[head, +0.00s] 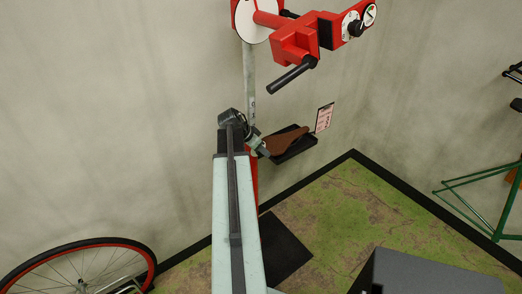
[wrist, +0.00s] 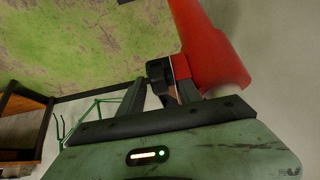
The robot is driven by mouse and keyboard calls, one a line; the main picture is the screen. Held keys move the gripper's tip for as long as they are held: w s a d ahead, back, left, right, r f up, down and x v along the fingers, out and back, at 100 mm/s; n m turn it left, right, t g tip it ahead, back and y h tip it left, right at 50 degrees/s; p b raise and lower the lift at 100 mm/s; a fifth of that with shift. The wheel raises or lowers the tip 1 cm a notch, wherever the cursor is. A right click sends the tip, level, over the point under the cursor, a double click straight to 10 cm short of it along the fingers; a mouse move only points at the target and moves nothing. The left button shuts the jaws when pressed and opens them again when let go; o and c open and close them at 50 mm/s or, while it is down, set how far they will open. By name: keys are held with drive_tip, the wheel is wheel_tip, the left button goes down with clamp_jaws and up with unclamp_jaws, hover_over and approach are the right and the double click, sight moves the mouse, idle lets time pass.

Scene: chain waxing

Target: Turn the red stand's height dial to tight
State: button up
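The red stand rises along the wall, with its red lower tube (head: 253,180) partly behind my arm and its clamp head (head: 295,42) at the top. In the wrist view the red tube (wrist: 215,55) fills the upper right. A dark round height dial (wrist: 158,70) sits beside this tube. My gripper (wrist: 160,83) is open, with one finger on each side of the dial; I cannot tell whether either touches it. The dial's markings are not readable. In the head view my gripper (head: 260,147) is at the stand's post, and the dial is hidden there.
A tray with a brown saddle (head: 288,141) is right beside my gripper. A small sign (head: 324,117) hangs on the wall. A bicycle wheel (head: 80,265) stands lower left, a green frame (head: 480,205) at right, and a dark box (head: 425,275) at lower right.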

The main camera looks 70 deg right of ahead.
drive_tip(key=p+v, duration=0.6)
drive_tip(key=v, duration=0.1)
drive_tip(key=shift+r, duration=0.3)
drive_tip(key=shift+w+a, duration=0.1)
drive_tip(key=shift+a, duration=0.05)
